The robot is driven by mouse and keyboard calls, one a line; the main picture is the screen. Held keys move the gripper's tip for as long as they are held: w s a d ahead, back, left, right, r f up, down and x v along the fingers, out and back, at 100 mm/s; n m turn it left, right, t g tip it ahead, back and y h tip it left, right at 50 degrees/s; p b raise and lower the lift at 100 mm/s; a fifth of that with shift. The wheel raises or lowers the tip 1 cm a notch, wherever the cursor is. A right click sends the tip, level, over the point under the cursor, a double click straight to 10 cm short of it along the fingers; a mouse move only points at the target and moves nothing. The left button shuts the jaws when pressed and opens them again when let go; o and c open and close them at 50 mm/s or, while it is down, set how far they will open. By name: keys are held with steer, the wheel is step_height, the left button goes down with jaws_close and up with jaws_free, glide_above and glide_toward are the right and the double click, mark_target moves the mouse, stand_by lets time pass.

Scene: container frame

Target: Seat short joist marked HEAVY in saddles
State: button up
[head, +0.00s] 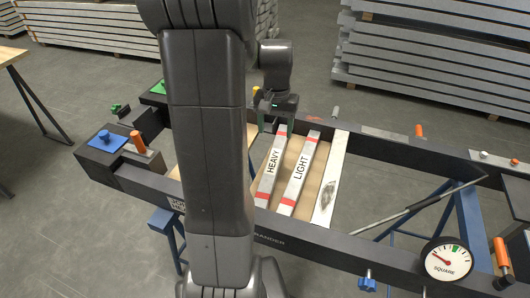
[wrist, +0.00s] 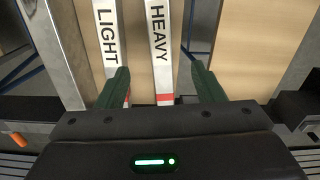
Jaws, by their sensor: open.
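The short joist marked HEAVY (head: 271,167) is a pale bar with red ends, lying on a wooden board inside the dark frame. The joist marked LIGHT (head: 300,174) lies to its right, alike and roughly parallel. My gripper (head: 275,126) is over the far end of the HEAVY joist. In the wrist view my gripper (wrist: 161,85) is open, with the HEAVY joist (wrist: 161,50) between its green fingers. The left finger is over or beside the LIGHT joist (wrist: 108,45); contact cannot be told. I cannot make out the saddles for certain.
A wider scuffed metal bar (head: 329,180) spans the frame right of the joists. Orange-handled clamps (head: 501,252) and a SQUARE dial (head: 447,260) sit on the frame. Stacked grey beams (head: 430,60) stand behind. My arm hides the frame's left middle.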

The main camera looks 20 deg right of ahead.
glide_above(274, 161)
step_height(274, 161, down, 8)
steer(key=shift+w+d+b, duration=0.1)
steer(key=shift+w+b, duration=0.05)
steer(key=shift+b, duration=0.25)
steer(key=shift+s+f, duration=0.2)
steer(key=shift+f, duration=2.55)
steer(key=shift+c, duration=0.2)
jaws_close()
